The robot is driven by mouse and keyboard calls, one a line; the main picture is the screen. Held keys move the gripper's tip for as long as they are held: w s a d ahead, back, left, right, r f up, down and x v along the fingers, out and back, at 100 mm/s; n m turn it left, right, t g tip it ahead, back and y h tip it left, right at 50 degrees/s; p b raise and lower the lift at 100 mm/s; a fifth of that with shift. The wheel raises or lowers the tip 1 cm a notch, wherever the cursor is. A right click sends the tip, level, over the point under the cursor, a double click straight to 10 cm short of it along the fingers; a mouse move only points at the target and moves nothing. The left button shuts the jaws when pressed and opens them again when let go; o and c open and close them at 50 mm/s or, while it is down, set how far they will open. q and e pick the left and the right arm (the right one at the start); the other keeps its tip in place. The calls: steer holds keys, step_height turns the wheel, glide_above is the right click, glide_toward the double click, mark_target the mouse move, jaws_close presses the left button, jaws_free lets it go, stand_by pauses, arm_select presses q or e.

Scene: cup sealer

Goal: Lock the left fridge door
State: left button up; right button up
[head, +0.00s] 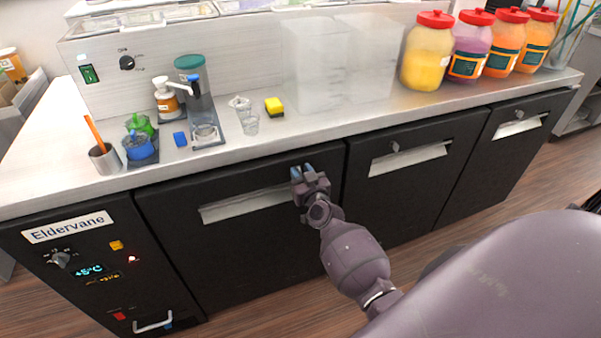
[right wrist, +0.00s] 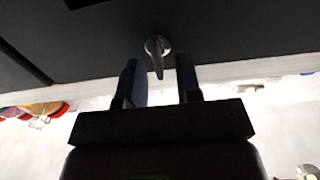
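The left fridge door (head: 235,235) is a black panel under the counter, shut flush, with a long pale handle strip (head: 245,203). My right gripper (head: 303,172) is in front of its upper right part. In the right wrist view, the door's small metal lock knob (right wrist: 157,50) has a lever pointing down in the picture. The lever tip lies between the two fingertips of the right gripper (right wrist: 158,75), with gaps on both sides. The fingers are open and hold nothing. In the head view the gripper hides this knob. My left gripper is not in view.
Two more black doors stand to the right, the nearer with its own lock knob (head: 396,147). The Eldervane control panel (head: 95,265) is at the left. The counter (head: 225,150) overhangs the doors and carries jars, cups and a yellow sponge (head: 274,106).

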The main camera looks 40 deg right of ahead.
steer(key=shift+w, duration=0.3)
steer(key=shift+c, duration=0.5)
jaws_close()
